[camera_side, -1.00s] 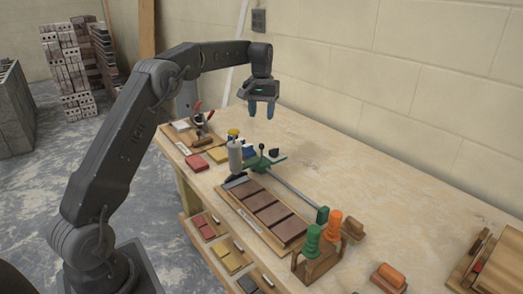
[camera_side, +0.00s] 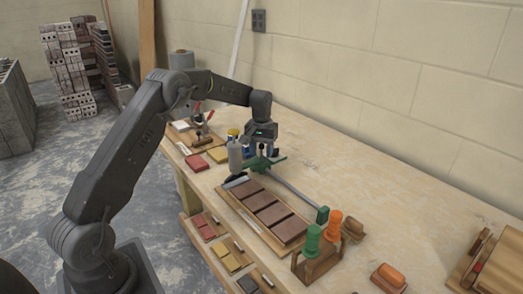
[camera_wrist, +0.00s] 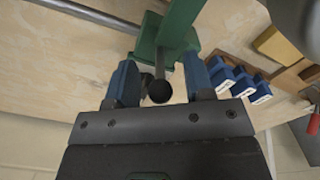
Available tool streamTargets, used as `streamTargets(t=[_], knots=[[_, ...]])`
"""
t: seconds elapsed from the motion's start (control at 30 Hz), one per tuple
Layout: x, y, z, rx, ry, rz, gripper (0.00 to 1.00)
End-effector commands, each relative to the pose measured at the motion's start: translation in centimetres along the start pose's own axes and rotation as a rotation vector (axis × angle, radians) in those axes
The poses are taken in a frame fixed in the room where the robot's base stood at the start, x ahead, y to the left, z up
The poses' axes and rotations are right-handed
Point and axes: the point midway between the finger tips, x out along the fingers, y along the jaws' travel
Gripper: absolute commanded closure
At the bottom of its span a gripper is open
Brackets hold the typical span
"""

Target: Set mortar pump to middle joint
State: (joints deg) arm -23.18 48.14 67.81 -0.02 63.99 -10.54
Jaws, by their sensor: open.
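My gripper (camera_side: 262,152) is low over the carriage, pointing down. In the wrist view, my gripper's blue fingers (camera_wrist: 160,84) stand apart on either side of a black ball knob (camera_wrist: 159,91) on the green carriage (camera_wrist: 172,38). Gaps show between knob and fingers. The knob's height relative to the fingertips is unclear.
Blue blocks (camera_wrist: 232,78) lie close to the carriage. Green (camera_side: 313,240) and orange (camera_side: 334,224) handles stand in a wooden rack at the front. The table right of the rail is mostly clear.

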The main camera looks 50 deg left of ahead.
Motion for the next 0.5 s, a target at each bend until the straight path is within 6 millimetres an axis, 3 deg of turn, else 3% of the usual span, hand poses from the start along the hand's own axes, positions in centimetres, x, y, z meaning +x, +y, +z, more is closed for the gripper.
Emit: streamTargets(t=[0.23,0.5], knots=[[0.05,0.0,0.0,0.0,0.0,0.0,0.53],[0.02,0.0,-0.01,0.0,0.0,0.0,0.79]])
